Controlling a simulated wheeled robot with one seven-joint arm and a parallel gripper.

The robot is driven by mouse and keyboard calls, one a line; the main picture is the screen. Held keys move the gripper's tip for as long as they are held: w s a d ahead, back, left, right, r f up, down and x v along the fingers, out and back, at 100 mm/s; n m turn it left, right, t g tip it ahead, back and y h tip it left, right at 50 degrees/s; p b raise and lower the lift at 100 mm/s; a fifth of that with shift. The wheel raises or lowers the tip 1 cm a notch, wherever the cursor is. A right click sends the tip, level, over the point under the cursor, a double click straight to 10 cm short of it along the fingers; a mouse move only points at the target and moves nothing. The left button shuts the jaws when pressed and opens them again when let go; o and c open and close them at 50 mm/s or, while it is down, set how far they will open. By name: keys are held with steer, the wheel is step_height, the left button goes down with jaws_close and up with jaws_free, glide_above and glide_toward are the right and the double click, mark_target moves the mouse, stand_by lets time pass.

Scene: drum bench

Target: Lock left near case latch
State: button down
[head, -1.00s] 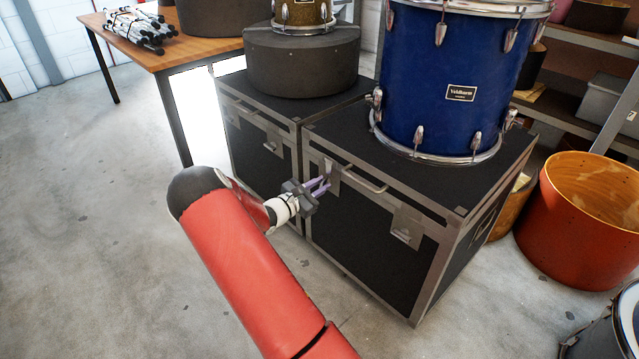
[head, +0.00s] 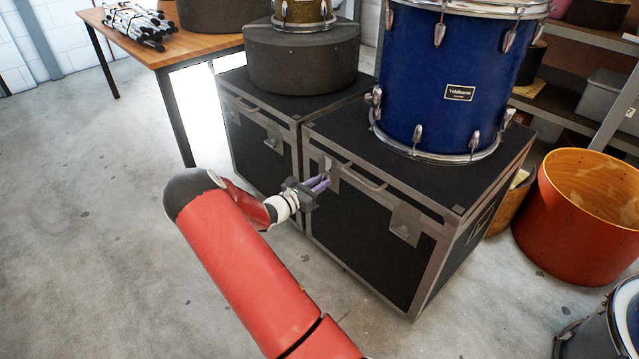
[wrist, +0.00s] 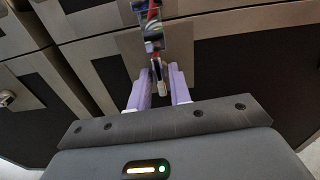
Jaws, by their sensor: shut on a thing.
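The near black case (head: 370,250) with grey metal edges stands on the floor. Its left latch (head: 329,165) is a grey plate on the front, left of the handle; in the wrist view the latch plate (wrist: 183,45) lies behind my fingers. My gripper (head: 326,181) is at this latch, with its purple fingers (wrist: 159,82) on either side of the small metal latch lever (wrist: 156,68) and shut on it. The fingers partly cover the lower latch in the head view. Whether the latch is hooked at the lid is too small to tell.
The case's right latch (head: 406,222) and its handle (head: 358,178) are to the right. A blue drum (head: 445,85) stands on the lid. A second case (head: 262,140) stands close on the left, and an orange drum shell (head: 575,225) on the right.

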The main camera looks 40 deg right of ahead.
steer(key=c, duration=1.5)
jaws_free()
steer(key=shift+a, duration=0.1)
steer(key=a, duration=0.7)
steer(key=shift+s+a+b, duration=0.3)
steer(key=shift+a, duration=0.05)
steer(key=s+a+r+m+t+y, duration=0.1)
steer(key=s+a+r+m+y, duration=0.5)
steer(key=s+a+r, duration=0.1)
steer(key=s+a+r+m+t+y, duration=0.2)
steer(key=s+a+r+m+y, duration=0.4)
steer(key=s+a, duration=0.4)
steer(key=s+a+r+m+t+y, duration=0.1)
steer(key=s+a+r+m+y, duration=0.5)
steer(key=s+a+r, duration=0.3)
steer(key=shift+s+a+r+m, duration=0.2)
steer(key=shift+s+r+m, duration=0.25)
steer(key=shift+s+m, duration=0.3)
